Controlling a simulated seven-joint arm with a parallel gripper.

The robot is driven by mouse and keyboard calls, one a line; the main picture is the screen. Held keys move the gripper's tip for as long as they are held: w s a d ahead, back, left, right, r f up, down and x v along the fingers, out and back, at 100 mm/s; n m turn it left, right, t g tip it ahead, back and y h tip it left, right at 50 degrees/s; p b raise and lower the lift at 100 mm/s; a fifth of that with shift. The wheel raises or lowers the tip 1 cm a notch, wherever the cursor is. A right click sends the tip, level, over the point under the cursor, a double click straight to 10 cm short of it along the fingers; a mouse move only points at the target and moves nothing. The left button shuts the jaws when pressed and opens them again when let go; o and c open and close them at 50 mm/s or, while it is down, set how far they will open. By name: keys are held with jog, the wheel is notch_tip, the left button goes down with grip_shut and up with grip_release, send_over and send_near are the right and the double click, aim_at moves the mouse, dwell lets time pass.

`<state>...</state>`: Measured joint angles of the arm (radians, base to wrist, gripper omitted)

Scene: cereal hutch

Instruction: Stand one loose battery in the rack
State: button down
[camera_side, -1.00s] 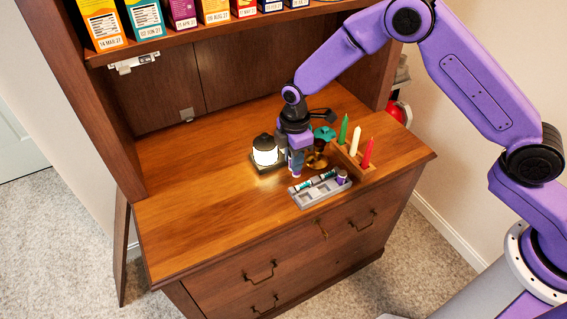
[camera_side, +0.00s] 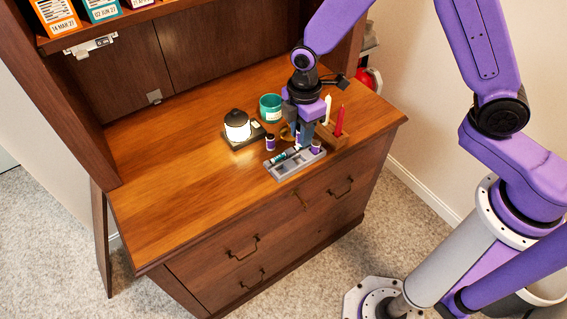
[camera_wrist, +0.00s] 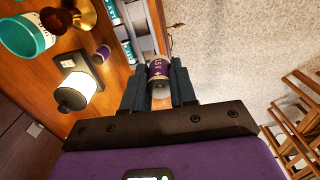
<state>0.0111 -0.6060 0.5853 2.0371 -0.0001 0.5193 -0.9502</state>
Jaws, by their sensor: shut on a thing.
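My gripper (camera_side: 302,140) is above the grey rack (camera_side: 285,174), its fingers pointing down. In the wrist view my gripper (camera_wrist: 160,88) is shut on a purple battery (camera_wrist: 159,68) with a pale band; the fingers mostly hide this battery in the side view. The rack also shows in the wrist view (camera_wrist: 147,42), with teal batteries (camera_wrist: 129,51) lying in it.
A lit lantern (camera_side: 237,126) stands left of the loose battery. A teal cup (camera_side: 270,107) is behind it, and a brass piece (camera_wrist: 77,14) is near the cup. A candle holder (camera_side: 335,137) with red and white candles is close right of my gripper. The counter's left is clear.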

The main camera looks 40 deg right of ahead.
dwell(0.3)
jog(key=shift+w+a+f, duration=0.5)
jog(key=shift+a+f, duration=0.1)
jog(key=shift+f, duration=1.1)
jog(key=shift+w+a+f, duration=0.45)
jog(key=shift+a+f, duration=0.1)
jog(key=shift+f, duration=1.15)
jog(key=shift+w+a+f, duration=0.5)
jog(key=shift+a+f, duration=0.1)
jog(key=shift+f, duration=1.1)
jog(key=shift+f, duration=0.75)
jog(key=c, duration=0.5)
grip_release()
jog(key=shift+r, duration=0.1)
jog(key=shift+r, duration=2.45)
